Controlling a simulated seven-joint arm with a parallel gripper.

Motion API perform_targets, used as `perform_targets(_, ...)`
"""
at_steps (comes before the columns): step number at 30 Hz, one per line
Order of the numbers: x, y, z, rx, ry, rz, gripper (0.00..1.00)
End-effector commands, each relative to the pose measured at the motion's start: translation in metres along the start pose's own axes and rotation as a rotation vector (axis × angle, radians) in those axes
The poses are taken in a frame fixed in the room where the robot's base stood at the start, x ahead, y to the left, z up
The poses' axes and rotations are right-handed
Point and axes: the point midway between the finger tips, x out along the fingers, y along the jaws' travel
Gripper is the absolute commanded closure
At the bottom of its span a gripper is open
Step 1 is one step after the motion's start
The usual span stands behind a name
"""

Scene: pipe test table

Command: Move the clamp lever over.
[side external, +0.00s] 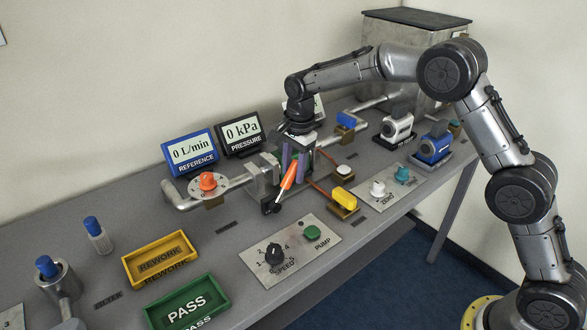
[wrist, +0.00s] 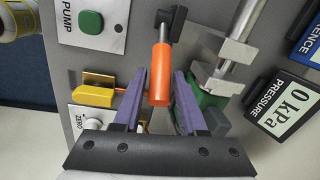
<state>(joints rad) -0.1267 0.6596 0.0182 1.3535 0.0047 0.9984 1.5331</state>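The clamp lever (side external: 288,176) has an orange handle on a metal rod rising from a black pivot block (side external: 270,207). It leans up and to the right in the side view. In the wrist view the orange handle (wrist: 160,82) lies between the two purple fingers of my gripper (wrist: 160,73). The fingers are apart, with a narrow gap on each side of the handle, so I see no grip on it. In the side view my gripper (side external: 293,166) reaches down at the handle's upper end. The clamp body behind is partly hidden by my fingers.
A yellow valve handle (side external: 344,196) stands right of the lever. The pump and speed panel (side external: 290,250) lies in front. An orange knob (side external: 208,181) is on the left. Two displays (side external: 240,133) stand behind. Yellow (side external: 160,258) and green (side external: 186,302) trays sit front left.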

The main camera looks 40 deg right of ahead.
Motion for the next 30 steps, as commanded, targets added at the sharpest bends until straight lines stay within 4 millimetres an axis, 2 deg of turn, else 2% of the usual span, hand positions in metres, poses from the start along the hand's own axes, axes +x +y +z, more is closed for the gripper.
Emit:
perform_targets(1,-0.0002,0.0000,0.0000,0.000,0.000,0.000,0.70)
perform_targets(6,-0.0004,0.0000,0.0000,0.000,0.000,0.000,1.00)
perform_targets(30,-0.0011,-0.0001,-0.0001,0.000,0.000,-0.001,1.00)
